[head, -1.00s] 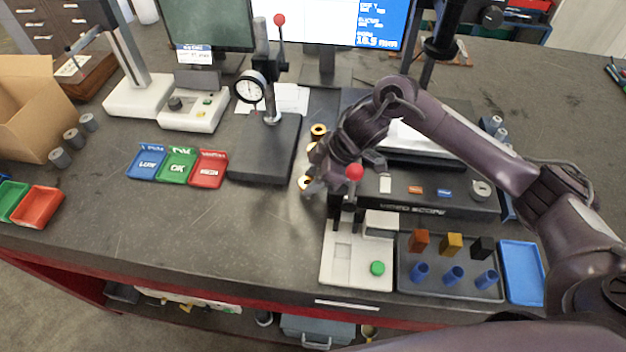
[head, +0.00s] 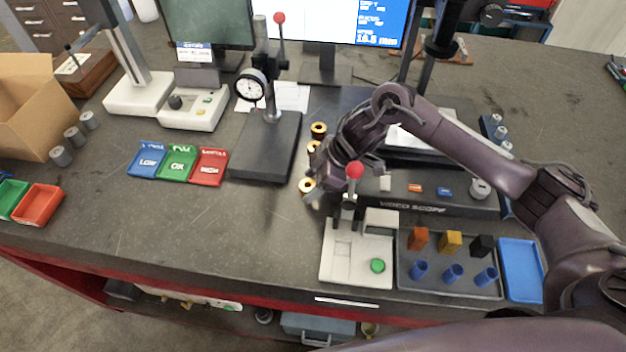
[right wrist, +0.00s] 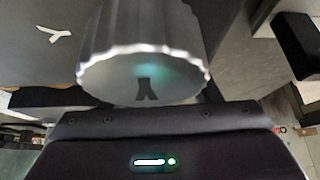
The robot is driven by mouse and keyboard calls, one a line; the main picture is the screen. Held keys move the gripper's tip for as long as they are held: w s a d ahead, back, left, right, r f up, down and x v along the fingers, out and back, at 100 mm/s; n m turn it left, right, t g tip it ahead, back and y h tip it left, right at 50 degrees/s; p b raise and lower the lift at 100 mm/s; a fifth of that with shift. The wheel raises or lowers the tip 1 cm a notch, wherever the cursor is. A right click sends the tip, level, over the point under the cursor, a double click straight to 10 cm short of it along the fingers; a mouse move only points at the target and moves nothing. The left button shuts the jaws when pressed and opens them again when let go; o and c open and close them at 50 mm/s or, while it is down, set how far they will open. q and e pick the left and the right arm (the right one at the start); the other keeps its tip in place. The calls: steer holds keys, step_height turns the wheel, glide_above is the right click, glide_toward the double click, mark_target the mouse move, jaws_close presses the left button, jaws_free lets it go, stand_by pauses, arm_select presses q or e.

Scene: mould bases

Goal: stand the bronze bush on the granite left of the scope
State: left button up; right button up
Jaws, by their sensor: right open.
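Three bronze bushes show in the head view, just left of the video scope (head: 430,206): a back one (head: 318,130), a middle one (head: 313,147) partly behind my right wrist, and a front one (head: 306,185). The front bush stands upright on the dark grey top (head: 262,222). My right gripper (head: 320,194) is low and open beside this bush, on its right; a small gap or light contact cannot be told apart. The right wrist view shows a large silver knurled knob marked Y (right wrist: 145,70) close to the camera, and no bush. My left gripper is not in view.
A black block with a dial gauge (head: 265,150) stands left of the bushes. A red-knobbed lever fixture (head: 345,262) is close in front of my gripper. A grey tray (head: 450,270) holds small blocks and blue cups.

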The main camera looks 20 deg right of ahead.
steer(key=b+v, duration=0.1)
steer(key=v, duration=1)
steer(key=shift+r, duration=0.25)
steer(key=shift+s+d+r, duration=0.15)
steer(key=shift+d+r, duration=0.05)
steer(key=shift+r, duration=0.1)
steer(key=shift+r, duration=0.1)
